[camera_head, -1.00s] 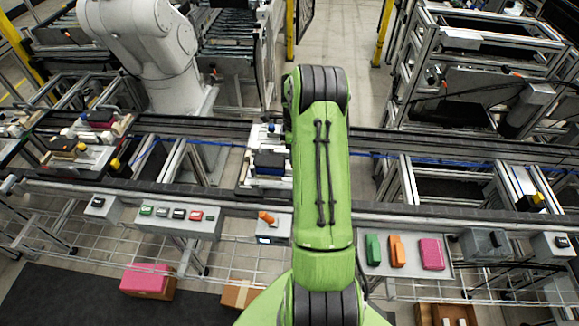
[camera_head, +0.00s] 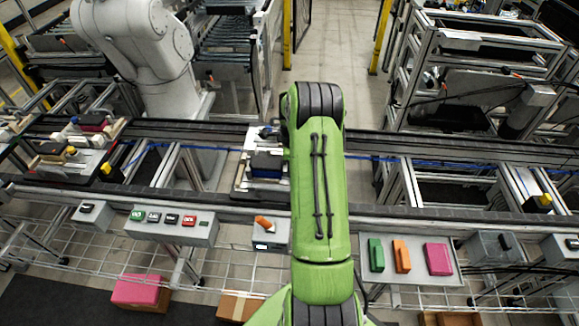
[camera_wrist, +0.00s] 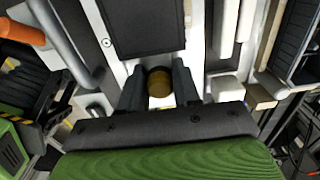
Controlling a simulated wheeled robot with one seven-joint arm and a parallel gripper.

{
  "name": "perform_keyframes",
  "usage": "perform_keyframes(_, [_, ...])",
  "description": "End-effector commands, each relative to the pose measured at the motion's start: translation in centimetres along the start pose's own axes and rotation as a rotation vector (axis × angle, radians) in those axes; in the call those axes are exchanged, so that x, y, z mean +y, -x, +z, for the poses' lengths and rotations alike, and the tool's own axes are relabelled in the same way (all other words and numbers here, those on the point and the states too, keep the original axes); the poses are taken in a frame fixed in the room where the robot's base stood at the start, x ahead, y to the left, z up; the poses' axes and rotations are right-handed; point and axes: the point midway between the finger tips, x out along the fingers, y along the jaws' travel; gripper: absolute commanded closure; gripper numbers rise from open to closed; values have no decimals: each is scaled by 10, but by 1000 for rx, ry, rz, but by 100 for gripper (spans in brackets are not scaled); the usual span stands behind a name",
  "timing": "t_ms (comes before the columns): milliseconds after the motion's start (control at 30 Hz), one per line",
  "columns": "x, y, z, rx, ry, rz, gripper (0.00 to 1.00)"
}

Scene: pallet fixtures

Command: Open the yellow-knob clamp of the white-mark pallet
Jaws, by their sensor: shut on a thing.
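In the wrist view, my gripper (camera_wrist: 158,87) is shut on a dark yellow knob (camera_wrist: 159,83), with one black finger on each side of it. A dark block (camera_wrist: 145,25) lies just beyond the knob, on pale pallet parts. In the head view, a pallet (camera_head: 243,183) with a dark blue block (camera_head: 266,164) sits on the conveyor, beside my green arm. The arm hides my gripper, the knob and part of this pallet there. I cannot make out a white mark or how far the clamp is open.
More pallets with yellow knobs (camera_head: 106,168) stand at the left on the conveyor. A button box (camera_head: 170,228) and a tray (camera_head: 385,277) with green, orange and pink pieces line the front edge. A large white robot arm (camera_head: 140,45) stands behind the conveyor.

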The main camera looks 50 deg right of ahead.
Motion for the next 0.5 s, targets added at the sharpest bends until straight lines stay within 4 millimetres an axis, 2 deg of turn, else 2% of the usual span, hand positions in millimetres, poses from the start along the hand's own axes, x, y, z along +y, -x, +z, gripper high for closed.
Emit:
perform_keyframes(267, [0, 0, -1, 0, 0, -1, 95])
perform_keyframes(500, [0, 0, -10, 1, -2, -1, 95])
